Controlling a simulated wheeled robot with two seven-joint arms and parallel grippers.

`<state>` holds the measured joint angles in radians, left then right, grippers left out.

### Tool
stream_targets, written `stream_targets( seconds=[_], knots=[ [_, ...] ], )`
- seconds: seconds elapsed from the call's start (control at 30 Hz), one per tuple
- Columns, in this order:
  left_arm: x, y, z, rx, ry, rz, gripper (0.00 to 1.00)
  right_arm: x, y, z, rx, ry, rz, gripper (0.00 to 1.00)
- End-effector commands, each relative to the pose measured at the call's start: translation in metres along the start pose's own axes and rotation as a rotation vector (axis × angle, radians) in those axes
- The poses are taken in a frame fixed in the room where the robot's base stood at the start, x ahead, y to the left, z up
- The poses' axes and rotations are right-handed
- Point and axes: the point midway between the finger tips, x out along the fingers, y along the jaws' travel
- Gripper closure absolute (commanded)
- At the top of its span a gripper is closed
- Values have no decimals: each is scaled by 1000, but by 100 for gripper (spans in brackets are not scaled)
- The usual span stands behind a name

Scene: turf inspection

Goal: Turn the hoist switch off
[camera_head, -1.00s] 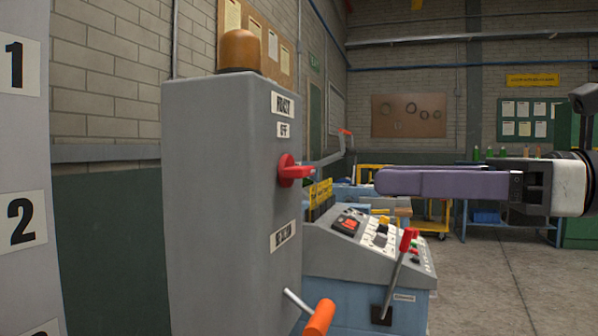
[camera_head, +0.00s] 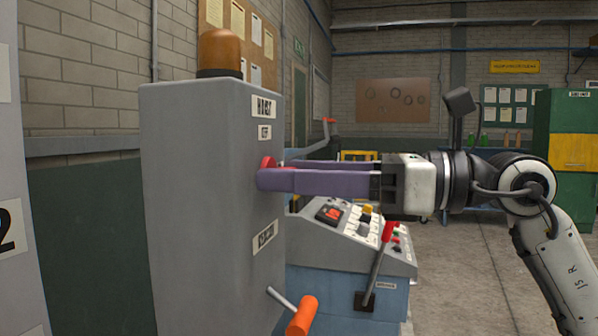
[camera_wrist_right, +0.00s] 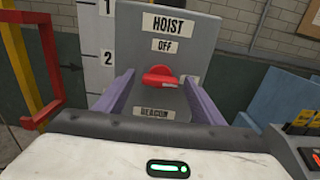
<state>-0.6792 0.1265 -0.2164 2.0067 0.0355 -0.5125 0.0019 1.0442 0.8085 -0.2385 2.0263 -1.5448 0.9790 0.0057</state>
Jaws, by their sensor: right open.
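The hoist switch (camera_wrist_right: 159,77) is a red rotary knob on the face of a grey cabinet (camera_head: 205,190), under the labels HOIST and OFF. In the right wrist view its handle lies roughly level. My right gripper (camera_wrist_right: 161,103) is open, with its two purple fingers on either side of the knob and a gap visible on both sides. In the head view the right gripper (camera_head: 268,172) reaches in from the right, its fingertips at the cabinet face and hiding most of the red switch (camera_head: 268,162). My left gripper is not in view.
An amber beacon (camera_head: 220,52) sits on top of the cabinet. Below the switch, an orange-handled lever (camera_head: 301,315) sticks out of the cabinet. A sloped control console (camera_head: 345,235) with a red-topped lever (camera_head: 388,232) stands just behind, under my right arm. Open floor lies at the right.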

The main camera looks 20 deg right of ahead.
Motion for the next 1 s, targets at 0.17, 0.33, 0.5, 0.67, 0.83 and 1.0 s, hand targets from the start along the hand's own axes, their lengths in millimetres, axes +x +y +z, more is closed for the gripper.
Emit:
stream_targets(
  seconds=[0.17,0.33,0.5,0.67,0.83,1.0],
  knots=[
    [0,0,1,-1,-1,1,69,0,0,0,0,0,0,51],
    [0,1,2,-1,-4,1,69,0,0,0,0,0,0,79],
    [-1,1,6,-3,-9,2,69,-1,0,0,-7,0,0,79],
    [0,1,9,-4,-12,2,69,-1,0,-1,-46,0,-1,79],
    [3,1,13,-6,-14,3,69,-1,0,-1,-140,0,-1,79],
    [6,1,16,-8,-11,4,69,-1,0,-2,-280,0,0,79]
  ],
)
